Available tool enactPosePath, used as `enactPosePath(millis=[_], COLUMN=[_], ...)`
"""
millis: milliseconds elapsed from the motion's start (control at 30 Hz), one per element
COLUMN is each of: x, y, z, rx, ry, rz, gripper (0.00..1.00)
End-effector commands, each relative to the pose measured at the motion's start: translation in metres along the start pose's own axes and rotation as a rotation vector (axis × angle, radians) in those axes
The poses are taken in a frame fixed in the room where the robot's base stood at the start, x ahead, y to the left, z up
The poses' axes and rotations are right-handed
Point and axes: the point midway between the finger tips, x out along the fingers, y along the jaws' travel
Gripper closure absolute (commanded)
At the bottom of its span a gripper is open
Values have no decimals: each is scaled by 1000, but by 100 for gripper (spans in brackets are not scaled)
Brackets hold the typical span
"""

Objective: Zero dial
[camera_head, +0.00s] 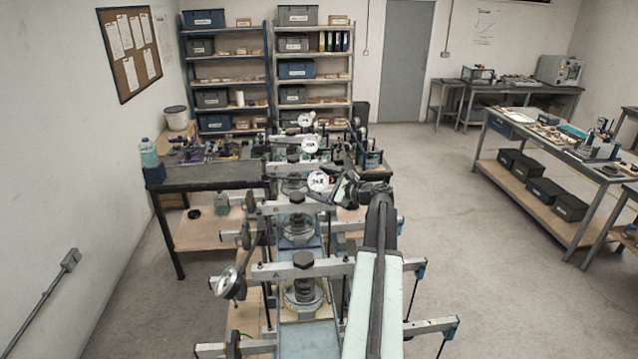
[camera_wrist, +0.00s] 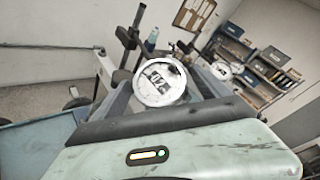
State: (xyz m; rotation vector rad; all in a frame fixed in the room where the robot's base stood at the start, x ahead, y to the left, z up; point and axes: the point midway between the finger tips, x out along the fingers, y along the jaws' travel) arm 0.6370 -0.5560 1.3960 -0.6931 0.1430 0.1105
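Several round white-faced dials stand on the row of lever frames in the head view. The nearest of the upper dials (camera_head: 317,180) is just left of my dark gripper (camera_head: 345,189); I cannot tell if they touch. Two more dials, a middle one (camera_head: 309,145) and a far one (camera_head: 305,119), stand behind it. Another dial (camera_head: 227,282) sits tilted at the near left. In the wrist view a large dial (camera_wrist: 160,82) faces me, with dark marks on its face too blurred to read. A smaller dial (camera_wrist: 220,71) is behind it.
Lever frames with metal beams (camera_head: 303,267) and round weights crowd the near middle. A dark bench (camera_head: 210,176) with a blue bottle (camera_head: 149,153) stands behind on the left. Shelves (camera_head: 227,86) line the back wall. The floor (camera_head: 465,230) to the right is clear.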

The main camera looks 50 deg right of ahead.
Motion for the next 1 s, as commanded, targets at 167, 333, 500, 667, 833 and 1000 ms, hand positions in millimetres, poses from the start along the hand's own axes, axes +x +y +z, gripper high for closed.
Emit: enactPosePath(millis=[167, 333, 500, 667, 833, 1000], x=[0, -10, -44, -70, -78, -77], y=[0, 0, 0, 0, 0, 0], z=[0, 1, 2, 1, 0, 0], rx=[0, 1, 1, 1, 1, 0], ry=[0, 1, 2, 1, 0, 0], rz=[0, -1, -3, -1, 0, 0], gripper=[15, 15, 15, 15, 15, 15])
